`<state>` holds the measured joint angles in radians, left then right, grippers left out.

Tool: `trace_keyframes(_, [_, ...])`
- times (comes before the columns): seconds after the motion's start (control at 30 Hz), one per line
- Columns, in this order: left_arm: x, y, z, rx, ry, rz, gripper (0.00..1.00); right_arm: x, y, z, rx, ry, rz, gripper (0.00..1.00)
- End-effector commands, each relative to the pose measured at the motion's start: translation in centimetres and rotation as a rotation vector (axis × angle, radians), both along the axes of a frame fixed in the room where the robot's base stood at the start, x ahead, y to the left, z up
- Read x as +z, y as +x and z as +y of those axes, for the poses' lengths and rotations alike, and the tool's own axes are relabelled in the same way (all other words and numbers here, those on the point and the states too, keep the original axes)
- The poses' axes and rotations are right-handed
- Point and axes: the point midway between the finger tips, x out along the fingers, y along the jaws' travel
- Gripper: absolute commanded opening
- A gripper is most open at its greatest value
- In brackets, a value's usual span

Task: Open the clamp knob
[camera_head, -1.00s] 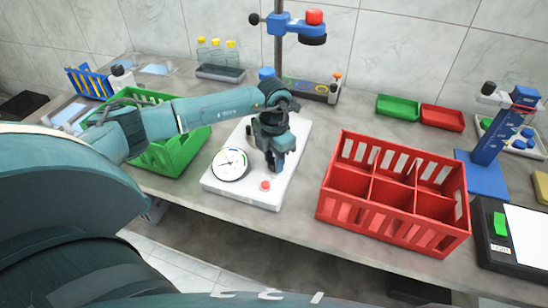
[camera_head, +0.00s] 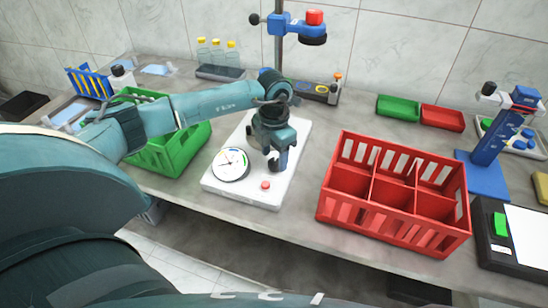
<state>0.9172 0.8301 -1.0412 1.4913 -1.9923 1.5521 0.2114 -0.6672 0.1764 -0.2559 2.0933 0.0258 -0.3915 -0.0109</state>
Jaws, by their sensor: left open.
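My left gripper (camera_head: 268,153) is open and points down over the white base plate (camera_head: 238,192), at the right of the round white dial (camera_head: 231,164). A red button (camera_head: 265,185) sits on the plate in front of it. No part on the plate reads clearly as a clamp knob; the gripper hides what is under and behind it. Black knobs show elsewhere: one at the left of the blue clamp (camera_head: 290,25) on the back post, one on the blue stand (camera_head: 492,140) at the right. My right gripper is not in view.
A red divided crate (camera_head: 344,205) stands to the right of the plate and a green crate (camera_head: 185,158) to the left, under my left arm. The table's front edge is close to the plate.

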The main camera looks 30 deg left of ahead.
Motion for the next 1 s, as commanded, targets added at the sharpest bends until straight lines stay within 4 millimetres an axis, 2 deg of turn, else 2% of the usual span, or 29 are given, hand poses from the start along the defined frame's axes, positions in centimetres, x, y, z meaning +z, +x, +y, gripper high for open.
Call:
trace_keyframes(0.3, [7.1, 0.1, 0.0, 0.0, 0.001, -0.007, 0.54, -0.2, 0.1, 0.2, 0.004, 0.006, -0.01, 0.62])
trace_keyframes(0.5, [10.3, 0.1, 0.0, 0.002, 0.001, -0.003, 0.54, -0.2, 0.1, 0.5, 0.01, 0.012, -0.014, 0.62])
trace_keyframes(0.7, [11.5, 0.0, 0.1, 0.001, 0.002, -0.002, 0.54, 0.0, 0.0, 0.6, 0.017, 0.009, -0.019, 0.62])
trace_keyframes(1.0, [11.6, 0.0, 0.1, 0.001, 0.002, -0.002, 0.54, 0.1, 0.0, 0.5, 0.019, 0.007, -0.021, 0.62])
